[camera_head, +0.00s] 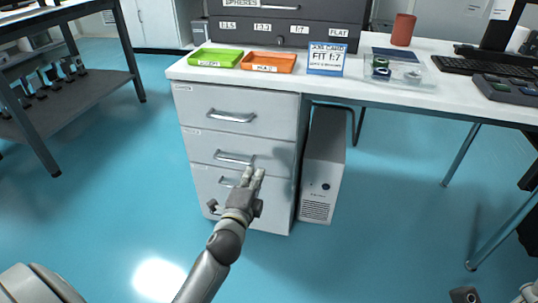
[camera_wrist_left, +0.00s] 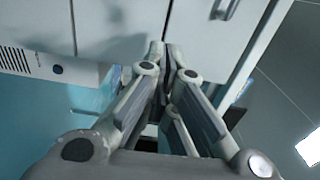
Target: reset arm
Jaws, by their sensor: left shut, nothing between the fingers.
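My left gripper (camera_head: 252,178) is in front of the white drawer cabinet (camera_head: 240,145), near its lower drawers. In the head view its two fingertips are close together with nothing seen between them. In the left wrist view my left gripper (camera_wrist_left: 166,55) has its fingers meeting at the tips, empty, before the pale drawer fronts (camera_wrist_left: 110,20). Whether the fingertips touch the cabinet I cannot tell. At the lower right of the head view a small part of a grey arm shows, but my right gripper is not clearly seen.
The white desk (camera_head: 330,85) carries a green tray (camera_head: 215,57), an orange tray (camera_head: 268,62), a blue-edged sign (camera_head: 327,58), a red cup (camera_head: 403,30) and a keyboard (camera_head: 490,66). A computer tower (camera_head: 322,165) stands beside the cabinet. A dark shelf table (camera_head: 70,95) is at left. The blue floor is open.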

